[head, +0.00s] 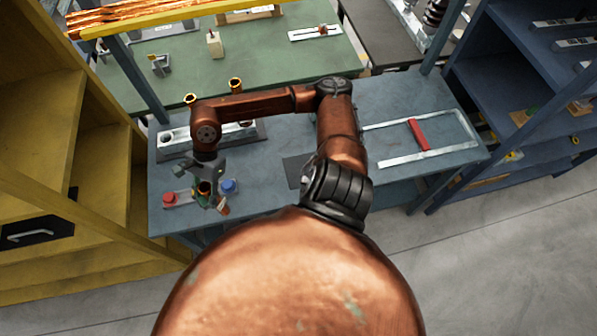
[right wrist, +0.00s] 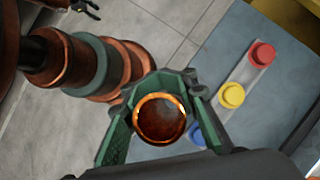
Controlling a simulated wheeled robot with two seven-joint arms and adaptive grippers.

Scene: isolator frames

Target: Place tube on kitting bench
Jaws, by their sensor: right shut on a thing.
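My right gripper (head: 205,194) is shut on a tube (head: 204,187) with a copper-coloured rim, above the left front part of a blue bench (head: 270,185). In the right wrist view the tube (right wrist: 160,118) is seen end-on, dark brown inside, between the green finger pads of my right gripper (right wrist: 158,112). Its lower end is hidden. Two more copper-rimmed tubes (head: 235,84) stand upright near the back of the bench, partly behind my arm. A small dark claw-like part (right wrist: 88,8), perhaps my left gripper, shows at the top edge of the right wrist view; its state is unclear.
A strip with red (right wrist: 262,53), yellow (right wrist: 232,95) and blue (right wrist: 197,133) buttons lies beside the held tube. A grey rack (head: 168,138) is partly covered by my arm. A metal frame with a red bar (head: 418,134) lies at right. A yellow shelf (head: 95,130) stands left.

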